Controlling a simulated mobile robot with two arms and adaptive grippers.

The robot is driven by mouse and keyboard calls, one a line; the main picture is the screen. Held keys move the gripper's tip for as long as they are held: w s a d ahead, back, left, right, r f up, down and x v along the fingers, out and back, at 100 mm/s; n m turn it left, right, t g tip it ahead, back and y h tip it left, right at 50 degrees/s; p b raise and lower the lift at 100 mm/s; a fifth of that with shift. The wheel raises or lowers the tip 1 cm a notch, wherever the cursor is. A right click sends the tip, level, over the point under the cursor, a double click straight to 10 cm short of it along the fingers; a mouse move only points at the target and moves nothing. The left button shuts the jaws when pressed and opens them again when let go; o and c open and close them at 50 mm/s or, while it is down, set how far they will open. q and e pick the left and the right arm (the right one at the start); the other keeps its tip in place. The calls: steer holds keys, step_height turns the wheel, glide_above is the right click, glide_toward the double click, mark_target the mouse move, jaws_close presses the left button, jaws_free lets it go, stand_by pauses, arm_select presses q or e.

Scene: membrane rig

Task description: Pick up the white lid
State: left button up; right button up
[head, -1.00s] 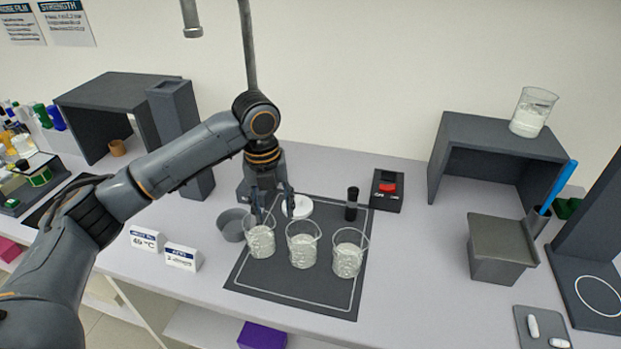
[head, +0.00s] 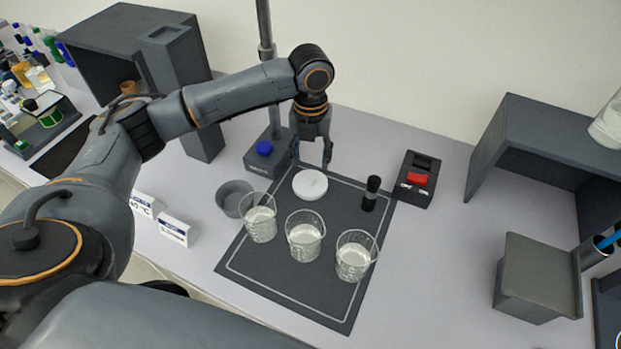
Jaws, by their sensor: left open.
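The white lid (head: 310,184) is a flat round disc lying on the dark mat (head: 290,285), near the mat's back edge in the head view. My left gripper (head: 312,164) points down just behind and above the lid. Its fingers are apart with nothing between them. I cannot tell whether a fingertip touches the lid. My right gripper is not in view.
Three glass beakers stand in front of the lid: left (head: 260,222), middle (head: 304,238) and right (head: 354,258). A grey bowl (head: 234,197) is to the left. A black vial (head: 371,193) and a red-switch box (head: 414,180) are to the right.

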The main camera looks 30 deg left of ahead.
mark_target(310, 177)
arm_select(q)
steer(key=shift+w+f, duration=0.15)
steer(key=shift+f, duration=0.5)
steer(key=shift+f+p, duration=0.35)
steer(key=shift+f, duration=0.05)
steer(key=f, duration=0.1)
steer(key=f+p, duration=0.1)
steer(key=f, duration=0.1)
steer(key=shift+s+f, duration=0.2)
steer(key=shift+f, duration=0.45)
steer(key=shift+c, duration=0.4)
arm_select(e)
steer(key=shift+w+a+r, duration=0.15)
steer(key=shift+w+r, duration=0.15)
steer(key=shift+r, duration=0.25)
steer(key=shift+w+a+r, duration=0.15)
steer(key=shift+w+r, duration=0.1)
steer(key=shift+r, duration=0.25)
arm_select(q)
steer(key=c, duration=0.9)
